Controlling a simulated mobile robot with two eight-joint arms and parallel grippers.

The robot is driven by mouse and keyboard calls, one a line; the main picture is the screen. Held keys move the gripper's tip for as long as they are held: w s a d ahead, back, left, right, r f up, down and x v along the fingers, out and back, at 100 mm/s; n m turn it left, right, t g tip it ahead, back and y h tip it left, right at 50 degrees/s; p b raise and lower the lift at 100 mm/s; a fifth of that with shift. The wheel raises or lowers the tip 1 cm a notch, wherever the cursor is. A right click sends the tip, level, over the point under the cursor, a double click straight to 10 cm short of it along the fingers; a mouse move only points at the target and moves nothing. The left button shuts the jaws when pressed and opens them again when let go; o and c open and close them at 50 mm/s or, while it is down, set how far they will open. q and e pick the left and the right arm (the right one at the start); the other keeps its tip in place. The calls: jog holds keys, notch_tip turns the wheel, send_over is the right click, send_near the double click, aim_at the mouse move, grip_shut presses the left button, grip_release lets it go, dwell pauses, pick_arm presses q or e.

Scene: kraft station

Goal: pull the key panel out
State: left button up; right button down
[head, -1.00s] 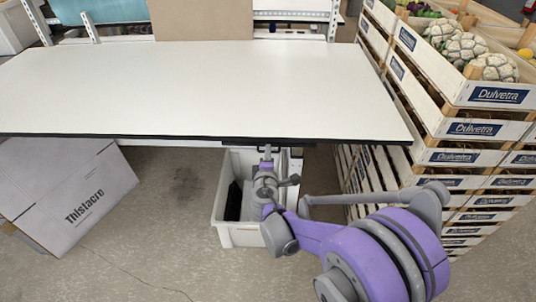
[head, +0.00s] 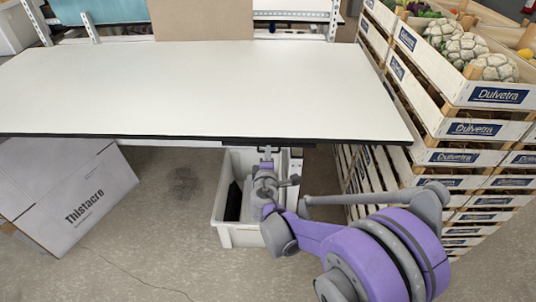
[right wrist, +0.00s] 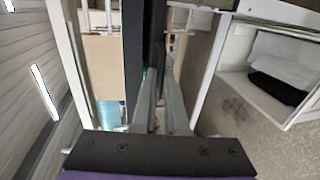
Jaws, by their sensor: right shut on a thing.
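The key panel (head: 296,143) shows as a thin dark strip under the front edge of the white table, right of its middle. Most of it is hidden below the tabletop. My right gripper (head: 267,153) is at this strip, coming from below and in front, and is shut on it. In the right wrist view my gripper fingers (right wrist: 162,80) close together against a dark upright-looking edge, which runs up the middle of the picture. The exact contact is hard to make out. My left gripper is in neither view.
The white tabletop (head: 200,85) is bare. Below it stands a white bin (head: 240,236) with dark contents, close behind my right gripper. A Thistacro carton (head: 85,205) is at left. Stacked Dulvetra crates (head: 470,130) stand at right. The floor between carton and bin is clear.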

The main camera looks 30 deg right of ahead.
dwell(0.8)
jog(key=f+v, duration=0.1)
jog(key=v, duration=0.7)
jog(key=shift+s+f, duration=0.25)
jog(key=shift+f, duration=0.05)
jog(key=shift+a, duration=0.15)
jog(key=c, duration=1.2)
grip_release()
jog(key=shift+c, duration=0.2)
jog(key=p+v, duration=0.1)
jog(key=v, duration=0.9)
jog(key=shift+s+a, duration=0.15)
jog(key=shift+s, duration=0.15)
